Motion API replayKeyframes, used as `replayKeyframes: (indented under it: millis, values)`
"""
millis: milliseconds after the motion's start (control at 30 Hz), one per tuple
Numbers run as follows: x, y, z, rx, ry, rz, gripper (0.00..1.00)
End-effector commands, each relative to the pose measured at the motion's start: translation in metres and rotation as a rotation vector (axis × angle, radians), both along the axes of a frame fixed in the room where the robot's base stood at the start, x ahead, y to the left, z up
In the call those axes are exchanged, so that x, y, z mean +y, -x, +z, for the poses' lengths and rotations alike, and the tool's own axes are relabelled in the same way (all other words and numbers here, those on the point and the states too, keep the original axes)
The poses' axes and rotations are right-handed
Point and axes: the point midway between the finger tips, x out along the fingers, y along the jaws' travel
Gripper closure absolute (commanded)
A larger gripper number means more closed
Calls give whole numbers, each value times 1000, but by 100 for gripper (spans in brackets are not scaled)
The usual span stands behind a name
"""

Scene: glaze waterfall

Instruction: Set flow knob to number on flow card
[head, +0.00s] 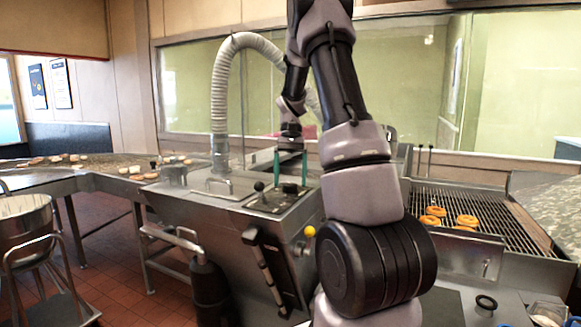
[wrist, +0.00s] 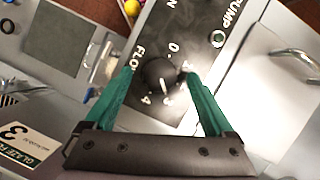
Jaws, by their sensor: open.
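The flow knob (wrist: 160,73) is a round black knob on a dark panel (wrist: 200,22) lettered "FLO…" and "PUMP", with white numerals around it. "0" and "4" are readable; the other numerals are partly hidden. A small pale mark shows on the knob, but I cannot tell the exact setting. My gripper (wrist: 157,76) is open, its teal fingers on either side of the knob; I cannot tell whether they touch it. The flow card (wrist: 22,143) lies at the lower left of the wrist view and shows a large "3". In the head view my gripper (head: 290,165) points down over the control panel (head: 270,203).
A yellow ball-ended handle (head: 309,231) is on the machine's side. Doughnuts (head: 466,220) lie on a wire rack (head: 478,204) at right.

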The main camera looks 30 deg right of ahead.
Motion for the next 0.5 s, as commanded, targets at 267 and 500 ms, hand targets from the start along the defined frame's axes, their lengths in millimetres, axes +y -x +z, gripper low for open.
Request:
replayKeyframes:
  millis: [267,500]
  values:
    - [-11,-19,49,-5,2,1,12]
    - [-18,-31,84,-2,1,0,12]
